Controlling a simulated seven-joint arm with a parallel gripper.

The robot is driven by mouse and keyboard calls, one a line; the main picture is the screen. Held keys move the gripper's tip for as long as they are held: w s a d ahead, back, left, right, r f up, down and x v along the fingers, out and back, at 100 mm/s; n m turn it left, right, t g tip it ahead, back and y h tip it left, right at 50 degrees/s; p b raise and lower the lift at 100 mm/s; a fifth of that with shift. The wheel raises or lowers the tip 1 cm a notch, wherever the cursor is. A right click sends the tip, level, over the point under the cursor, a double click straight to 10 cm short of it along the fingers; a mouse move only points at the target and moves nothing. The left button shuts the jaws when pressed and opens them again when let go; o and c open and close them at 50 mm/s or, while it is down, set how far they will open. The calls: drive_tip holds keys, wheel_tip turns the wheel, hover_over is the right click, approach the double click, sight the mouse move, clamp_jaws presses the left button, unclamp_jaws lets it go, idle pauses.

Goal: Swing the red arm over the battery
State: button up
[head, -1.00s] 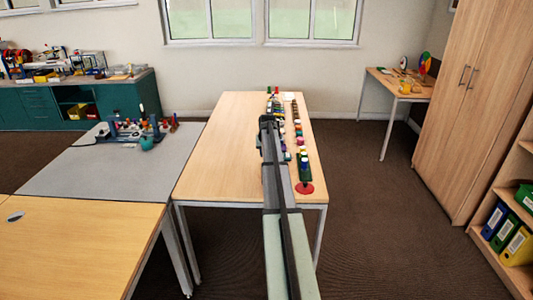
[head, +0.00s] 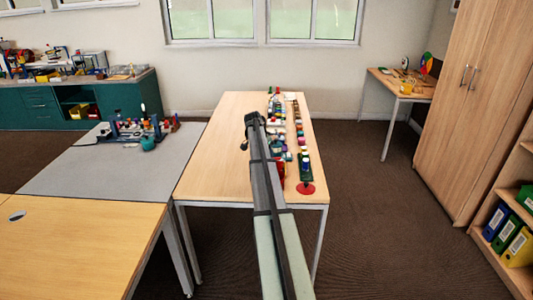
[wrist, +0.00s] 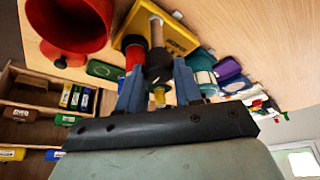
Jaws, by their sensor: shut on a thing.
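In the wrist view, my gripper (wrist: 158,70) has its two blue-grey fingers on either side of a small dark knob (wrist: 158,76) with a yellow tip below it. A red part (wrist: 135,54) lies close beside the knob, by the left fingertip; it looks like the red arm, but how they join is hidden. A brown cylinder with a pale end (wrist: 156,32) stands on a yellow plate (wrist: 181,40) just past the knob; I cannot tell whether it is the battery.
A big red cup-like piece (wrist: 70,28) is at the upper left in the wrist view. Coloured pieces line the table (head: 222,150) to the right of my arm in the head view, with a red disc (head: 305,188) near its front. The table's left side is clear.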

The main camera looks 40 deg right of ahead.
drive_tip(key=shift+m, duration=0.5)
drive_tip(key=o, duration=1)
drive_tip(key=v, duration=1.3)
drive_tip(key=shift+w+a+r, duration=0.15)
drive_tip(key=shift+w+r, duration=0.1)
drive_tip(key=shift+r, duration=0.1)
